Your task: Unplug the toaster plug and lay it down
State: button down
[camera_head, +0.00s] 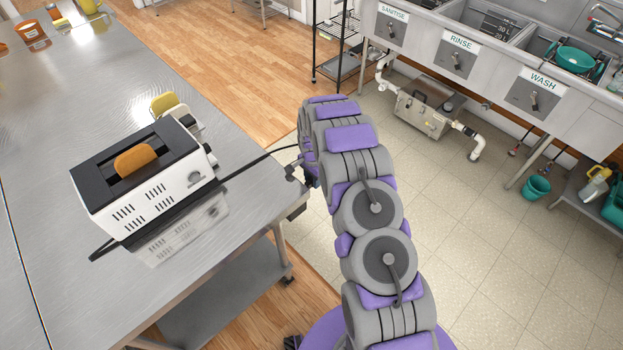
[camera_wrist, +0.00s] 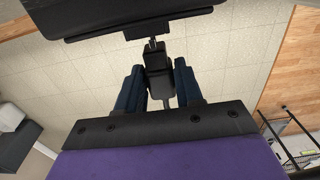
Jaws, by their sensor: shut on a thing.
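The white toaster (camera_head: 160,195) with a black top stands on the steel table, a brown slice (camera_head: 135,159) in its slot. Its black cord (camera_head: 245,168) runs right across the table towards my gripper (camera_head: 302,168) beside the table edge. In the wrist view my gripper (camera_wrist: 158,76) has its two dark blue fingers shut on the black plug (camera_wrist: 158,88). Metal prongs show between the plug and a dark fitting (camera_wrist: 140,31) under a wide black panel (camera_wrist: 130,12). I cannot tell whether the prong tips are still inside it. The plug is hidden in the head view.
The steel table (camera_head: 90,120) has bare room around the toaster. A yellow-and-white item (camera_head: 165,105) stands behind it. The sink unit (camera_head: 470,60) is at the right, with a green bucket (camera_head: 537,188) on the floor. A wire rack (camera_head: 335,45) stands at the back.

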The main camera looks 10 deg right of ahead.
jog(key=shift+w+d, duration=0.1)
jog(key=shift+d, duration=0.05)
jog(key=shift+w+d, duration=0.25)
jog(key=shift+d, duration=0.25)
jog(key=shift+r, duration=0.1)
